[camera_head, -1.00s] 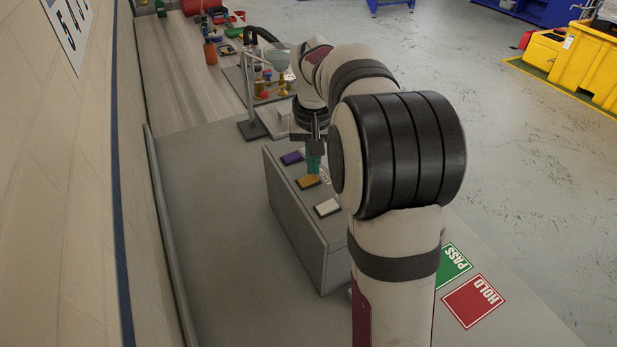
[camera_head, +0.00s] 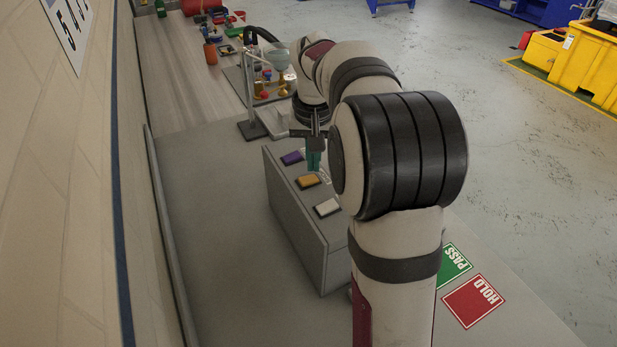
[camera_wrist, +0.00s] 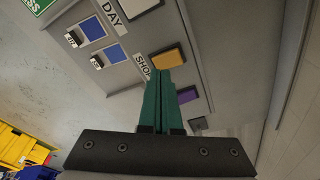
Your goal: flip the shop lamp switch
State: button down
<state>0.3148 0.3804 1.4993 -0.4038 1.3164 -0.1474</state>
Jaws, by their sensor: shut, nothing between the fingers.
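The grey switch box (camera_head: 300,225) has a row of coloured rockers on top. The orange rocker (camera_head: 308,181) has the partly hidden label "SHO…" (camera_wrist: 143,66) beside it in the wrist view, where the rocker (camera_wrist: 171,56) also shows. The purple rocker (camera_head: 292,158) and a white rocker (camera_head: 327,207) sit on either side of it. My gripper (camera_head: 314,168) is shut and empty, with green fingers pointing down. In the wrist view its fingertips (camera_wrist: 160,76) overlap the orange rocker's near edge; I cannot tell whether they touch.
A jointed lamp stand (camera_head: 250,128) and a tray of small items (camera_head: 262,92) stand beyond the box. Blue panels (camera_wrist: 92,29) with small switches line the box. Green PASS (camera_head: 453,262) and red HOLD (camera_head: 474,301) signs lie right of it. The bench left of the box is clear.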

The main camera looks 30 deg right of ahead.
aim_at(313, 179)
notch_tip(313, 179, up, 5)
jog(key=shift+r, duration=0.1)
dwell(0.3)
jog(key=shift+s, duration=0.1)
